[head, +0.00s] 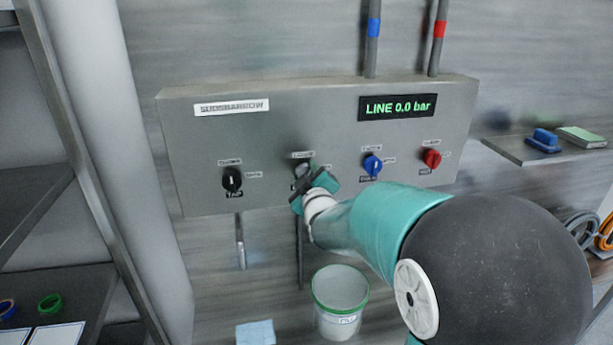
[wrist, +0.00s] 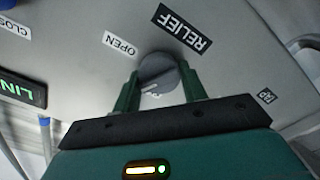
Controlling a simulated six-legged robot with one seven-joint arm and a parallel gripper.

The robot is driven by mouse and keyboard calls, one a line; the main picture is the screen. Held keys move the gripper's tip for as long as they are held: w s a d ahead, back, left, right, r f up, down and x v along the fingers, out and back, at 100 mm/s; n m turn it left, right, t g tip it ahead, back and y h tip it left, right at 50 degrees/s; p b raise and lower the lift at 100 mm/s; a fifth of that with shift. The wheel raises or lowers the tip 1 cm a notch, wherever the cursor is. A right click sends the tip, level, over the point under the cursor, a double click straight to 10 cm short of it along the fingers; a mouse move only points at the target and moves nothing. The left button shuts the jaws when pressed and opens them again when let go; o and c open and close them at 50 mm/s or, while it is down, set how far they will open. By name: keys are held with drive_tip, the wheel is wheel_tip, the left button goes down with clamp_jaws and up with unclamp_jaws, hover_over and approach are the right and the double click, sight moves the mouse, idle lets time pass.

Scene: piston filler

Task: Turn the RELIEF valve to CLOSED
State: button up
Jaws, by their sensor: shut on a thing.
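The RELIEF valve is a round grey knob (wrist: 158,72) on the panel, second from left in the head view, where my gripper mostly covers it. Its RELIEF label (wrist: 182,28) and OPEN label (wrist: 120,43) show in the wrist view. Its CLOSED label cannot be seen in the wrist view; my gripper blocks that side. A small white mark shows on the knob, on the side towards my gripper's palm; exactly where it points is hard to tell. My gripper (wrist: 159,82) is shut on the knob, one green finger on each side; it also shows in the head view (head: 306,184).
The grey panel (head: 290,118) also carries a black TAP knob (head: 231,180), a blue knob (head: 372,165) and a red knob (head: 432,158). The display (head: 397,107) reads LINE 0.0 bar. A white bucket (head: 341,305) stands below. A shelf (head: 505,148) is at right.

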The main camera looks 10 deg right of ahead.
drive_tip(key=n, duration=0.5)
drive_tip(key=shift+f+n, duration=0.1)
drive_tip(key=shift+n, duration=0.3)
idle(0.4)
drive_tip(key=o, duration=1)
drive_tip(key=shift+s, duration=0.15)
drive_tip(key=s, duration=1.3)
drive_tip(key=shift+s, duration=0.25)
